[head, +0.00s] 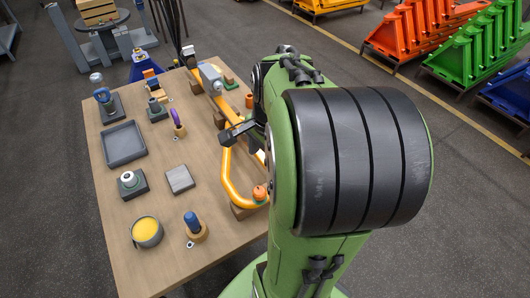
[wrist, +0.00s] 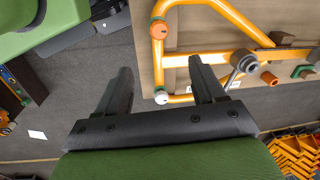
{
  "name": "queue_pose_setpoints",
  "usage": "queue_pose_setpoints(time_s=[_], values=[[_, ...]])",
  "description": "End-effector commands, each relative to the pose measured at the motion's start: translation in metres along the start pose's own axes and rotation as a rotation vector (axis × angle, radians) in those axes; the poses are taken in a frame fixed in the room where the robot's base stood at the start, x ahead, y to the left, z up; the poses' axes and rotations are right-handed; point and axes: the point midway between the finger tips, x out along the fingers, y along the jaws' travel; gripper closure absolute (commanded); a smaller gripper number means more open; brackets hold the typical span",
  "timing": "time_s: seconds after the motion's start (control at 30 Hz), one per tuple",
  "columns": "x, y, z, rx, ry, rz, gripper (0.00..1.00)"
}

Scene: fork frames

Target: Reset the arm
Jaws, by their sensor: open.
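My green arm fills the right half of the head view and hides the table's right side. In the head view part of my gripper (head: 238,132) shows as a dark shape over the orange fork frame (head: 229,182). The fork frame lies on the wooden table, and its tubes also show in the wrist view (wrist: 216,18) beyond the fingers. I cannot tell the exact height of the gripper above it.
The wooden table (head: 185,235) holds a grey tray (head: 124,145), a yellow-filled cup (head: 147,231), a grey block (head: 179,179) and several small fixtures. Orange (head: 403,30) and green (head: 470,45) racks stand on the floor at the back right. Open floor lies left of the table.

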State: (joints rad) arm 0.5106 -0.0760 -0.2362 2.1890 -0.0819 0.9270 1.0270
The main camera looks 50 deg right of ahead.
Motion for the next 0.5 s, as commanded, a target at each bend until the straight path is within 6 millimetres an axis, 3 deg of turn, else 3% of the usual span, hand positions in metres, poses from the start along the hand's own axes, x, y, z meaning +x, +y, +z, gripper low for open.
queue_pose_setpoints(time_s=[0.4, 0.5], values=[[0.001, 0.000, 0.000, -0.003, 0.000, -0.001, 0.31], [-0.007, -0.002, 0.018, -0.134, 0.006, -0.033, 0.31]])
